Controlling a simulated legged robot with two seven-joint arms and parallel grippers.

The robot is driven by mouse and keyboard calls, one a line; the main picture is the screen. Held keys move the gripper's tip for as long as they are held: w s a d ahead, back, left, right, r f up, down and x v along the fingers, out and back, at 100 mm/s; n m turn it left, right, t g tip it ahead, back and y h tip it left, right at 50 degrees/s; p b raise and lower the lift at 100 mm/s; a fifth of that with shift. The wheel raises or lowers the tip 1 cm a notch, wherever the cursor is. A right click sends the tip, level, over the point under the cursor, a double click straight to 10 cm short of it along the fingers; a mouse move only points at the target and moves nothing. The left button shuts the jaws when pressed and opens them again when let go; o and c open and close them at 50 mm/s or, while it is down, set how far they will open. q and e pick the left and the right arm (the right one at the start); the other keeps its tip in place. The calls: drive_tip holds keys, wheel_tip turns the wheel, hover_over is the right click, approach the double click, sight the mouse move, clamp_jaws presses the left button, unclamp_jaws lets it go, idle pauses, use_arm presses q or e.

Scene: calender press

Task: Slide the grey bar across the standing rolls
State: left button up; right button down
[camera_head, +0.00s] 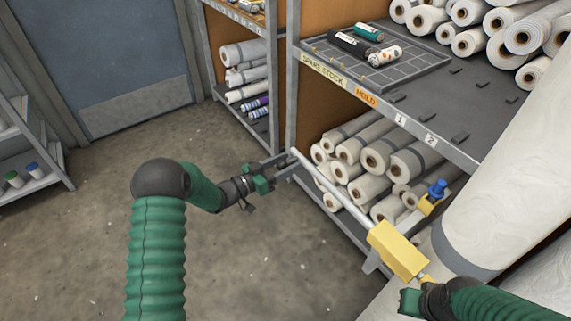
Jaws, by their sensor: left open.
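The grey bar (338,193) runs slantwise in front of the lower shelf, from its far end at the shelf post down to a yellow block (398,250). My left gripper (286,167) is open, with its fingers close to the bar's far end; I cannot tell whether they touch it. My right gripper (411,301) is at the lower right, just below the yellow block; its fingers are partly hidden and I cannot tell their state. A large pale roll (500,190) stands tilted at the right, with a grey band near its lower end.
Behind the bar, the lower shelf holds several lying white rolls (372,160). The shelf top (470,118) carries a gridded tray (425,62) with small rolls. A blue knob (437,188) on a yellow bracket stands near the bar. The floor (270,255) at left is clear.

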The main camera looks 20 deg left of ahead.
use_arm(q)
drive_tip(key=shift+d, duration=0.4)
drive_tip(key=c, duration=0.4)
drive_tip(key=shift+a, duration=0.25)
drive_tip(key=c, duration=0.8)
drive_tip(key=shift+f, duration=0.15)
